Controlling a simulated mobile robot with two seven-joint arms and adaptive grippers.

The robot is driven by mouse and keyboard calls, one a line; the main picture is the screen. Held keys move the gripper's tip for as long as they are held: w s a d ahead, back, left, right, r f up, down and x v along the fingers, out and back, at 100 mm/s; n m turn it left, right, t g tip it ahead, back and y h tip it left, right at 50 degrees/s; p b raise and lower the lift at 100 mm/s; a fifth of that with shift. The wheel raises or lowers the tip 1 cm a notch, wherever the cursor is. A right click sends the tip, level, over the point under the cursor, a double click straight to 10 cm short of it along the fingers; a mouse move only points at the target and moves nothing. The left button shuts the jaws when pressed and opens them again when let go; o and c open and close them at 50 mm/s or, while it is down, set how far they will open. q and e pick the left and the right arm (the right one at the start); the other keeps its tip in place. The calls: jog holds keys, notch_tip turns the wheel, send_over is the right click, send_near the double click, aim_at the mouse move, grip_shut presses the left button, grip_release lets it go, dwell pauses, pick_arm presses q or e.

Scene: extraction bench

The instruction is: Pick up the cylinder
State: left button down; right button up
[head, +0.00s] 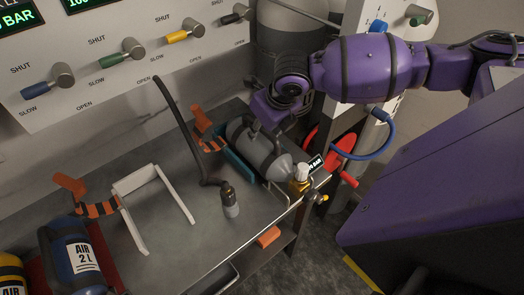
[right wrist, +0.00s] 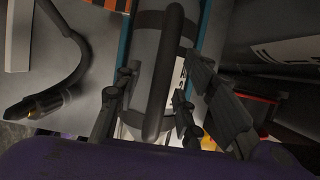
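A grey cylinder (head: 262,152) with a brass-coloured valve (head: 300,181) at its near end lies in a teal cradle (head: 240,168) on the bench. My right gripper (head: 268,124) is over the cylinder's upper side. In the right wrist view, the cylinder (right wrist: 152,45) has a dark bar-like handle running along it. The fingers of my right gripper (right wrist: 157,95) stand apart on either side of that handle, with gaps showing. I cannot tell whether a finger touches the cylinder. My left gripper is not in view.
A blue AIR 2 L cylinder (head: 78,258) and a yellow one (head: 12,275) lie at the left. An empty white frame (head: 128,187) and a black hose (head: 184,128) with a metal end fitting are on the bench. A valve panel (head: 110,30) rises behind.

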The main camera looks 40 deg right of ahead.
jog(key=shift+f, duration=0.2)
grip_shut()
dwell(0.3)
jog(key=shift+w+r, duration=0.2)
jog(key=shift+r, duration=0.05)
